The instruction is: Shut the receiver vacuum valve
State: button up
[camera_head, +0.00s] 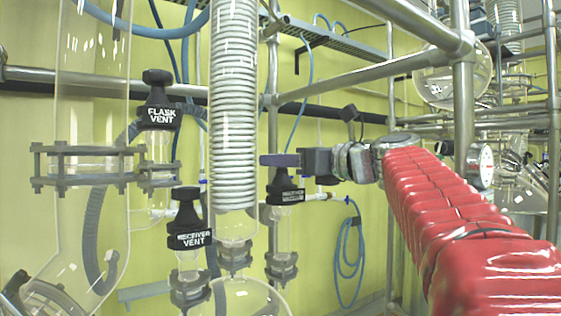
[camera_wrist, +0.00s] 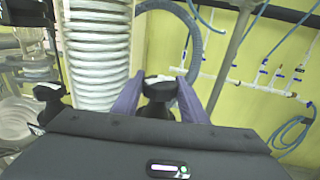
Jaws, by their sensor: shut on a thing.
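The receiver vacuum valve (camera_head: 285,188) is a black knob with a partly readable white label on a glass stem, right of the coiled condenser in the head view. My gripper (camera_head: 282,160) reaches it from the right, with its fingers at the top of the knob. In the wrist view the two purple fingers of my gripper (camera_wrist: 165,98) stand on either side of the black valve knob (camera_wrist: 160,88) and are shut on it. The fingers hide part of the knob's top in the head view. How far the valve is turned cannot be told.
The receiver vent knob (camera_head: 189,220) and flask vent knob (camera_head: 159,105) stand to the left. The glass coil condenser (camera_head: 234,100) is close beside the valve. A metal post (camera_head: 463,110) stands near my red-sleeved arm. A blue hose (camera_head: 349,250) hangs on the yellow wall.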

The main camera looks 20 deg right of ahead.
jog(key=shift+a+m+t+h, duration=0.1)
jog(key=shift+m+t+h, duration=0.25)
jog(key=shift+m+h, duration=0.75)
jog(key=shift+m+t+h, duration=0.35)
jog(key=shift+m+h, duration=0.25)
jog(key=shift+h, duration=0.9)
jog(key=shift+f+m+h, duration=0.1)
jog(key=shift+m+h, duration=0.4)
jog(key=shift+h, duration=0.3)
jog(key=shift+h, duration=0.3)
jog(key=o, duration=0.9)
jog(key=shift+c, duration=0.2)
jog(key=shift+d+n+y, duration=0.2)
jog(key=shift+n+y, duration=0.1)
jog(key=shift+y, duration=0.5)
jog(key=shift+n+y, duration=0.6)
jog(key=shift+y, duration=0.3)
jog(key=shift+n+g+y, duration=0.75)
jog(key=shift+n+y, duration=0.5)
jog(key=shift+y, duration=0.55)
jog(key=shift+n+g+y, duration=0.75)
jog(key=shift+n+y, duration=0.5)
jog(key=shift+y, duration=0.55)
jog(key=shift+a+n+g+y, duration=0.1)
jog(key=shift+n+g+y, duration=0.3)
jog(key=shift+y, duration=0.1)
